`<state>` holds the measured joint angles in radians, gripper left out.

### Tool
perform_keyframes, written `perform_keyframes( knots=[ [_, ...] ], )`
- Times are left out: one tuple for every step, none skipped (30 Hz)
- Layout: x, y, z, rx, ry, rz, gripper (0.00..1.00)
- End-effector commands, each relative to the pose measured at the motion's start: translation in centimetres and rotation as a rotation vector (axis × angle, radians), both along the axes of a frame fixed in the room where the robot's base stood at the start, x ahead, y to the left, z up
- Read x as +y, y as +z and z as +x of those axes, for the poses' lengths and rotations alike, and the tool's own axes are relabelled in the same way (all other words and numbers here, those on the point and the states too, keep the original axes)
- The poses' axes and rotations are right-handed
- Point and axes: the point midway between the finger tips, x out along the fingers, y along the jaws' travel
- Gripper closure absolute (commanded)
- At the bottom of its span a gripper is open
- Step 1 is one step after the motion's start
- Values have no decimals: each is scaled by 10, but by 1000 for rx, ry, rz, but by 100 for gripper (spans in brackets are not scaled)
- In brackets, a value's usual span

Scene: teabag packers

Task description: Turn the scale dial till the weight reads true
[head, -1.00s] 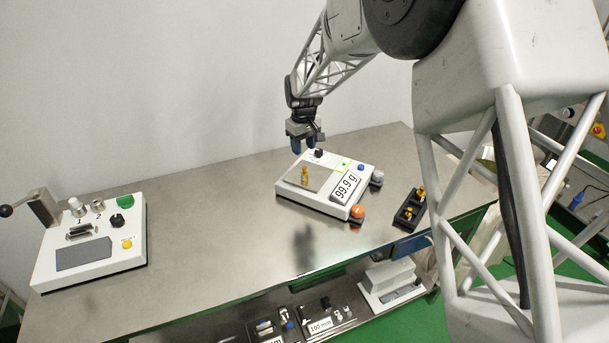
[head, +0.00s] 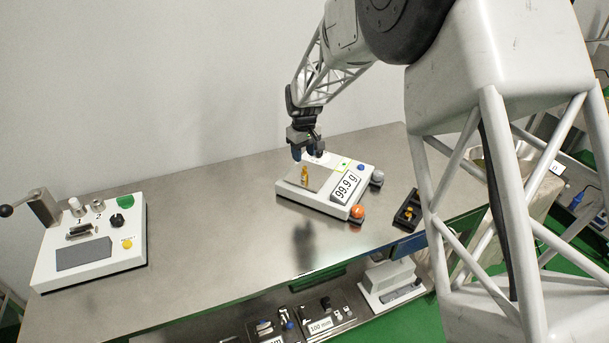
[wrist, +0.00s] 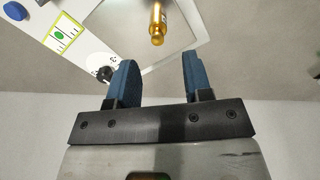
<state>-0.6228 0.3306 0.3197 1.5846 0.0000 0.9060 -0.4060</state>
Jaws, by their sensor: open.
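The white scale (head: 325,207) stands on the steel bench, and its display (head: 345,187) reads 99.9 g. A brass weight (head: 304,175) stands on its square pan; it also shows in the wrist view (wrist: 157,25). The black dial (wrist: 105,73) sits on a round white plate at the scale's back, partly hidden by the left finger in the wrist view. In the head view my gripper covers most or all of it. My gripper (head: 304,154) is open and empty with blue fingers, just above the scale's back edge. In the wrist view the dial is left of the gap between the fingers (wrist: 158,75).
A blue button (head: 360,167) and a green-dot indicator (head: 344,165) are on the scale. A black weight holder (head: 405,218) is farther right. A white control box (head: 90,245) stands left; bench between is clear.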

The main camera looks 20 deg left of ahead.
Motion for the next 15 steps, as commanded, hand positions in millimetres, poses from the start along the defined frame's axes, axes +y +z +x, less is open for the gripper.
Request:
perform_keyframes(
  knots=[
    [0,-3,0,1,0,0,54],
    [0,-5,0,2,0,-1,54],
    [-1,-8,0,2,0,-1,54],
    [-1,-11,0,2,0,-2,54],
    [-1,-14,1,2,0,-2,54],
    [-1,-19,1,3,0,-2,54],
    [-1,-22,1,2,0,-2,54],
    [-1,-25,2,2,0,-2,54],
    [-2,-30,2,2,0,-1,54],
    [-2,-33,2,2,0,-1,54],
    [-2,-36,2,2,0,-1,54],
    [-2,-40,2,2,0,-1,54],
    [-2,-43,2,1,0,-2,54],
    [-2,-45,2,1,0,-1,54],
    [-2,-48,2,1,0,-1,54]
  ],
)
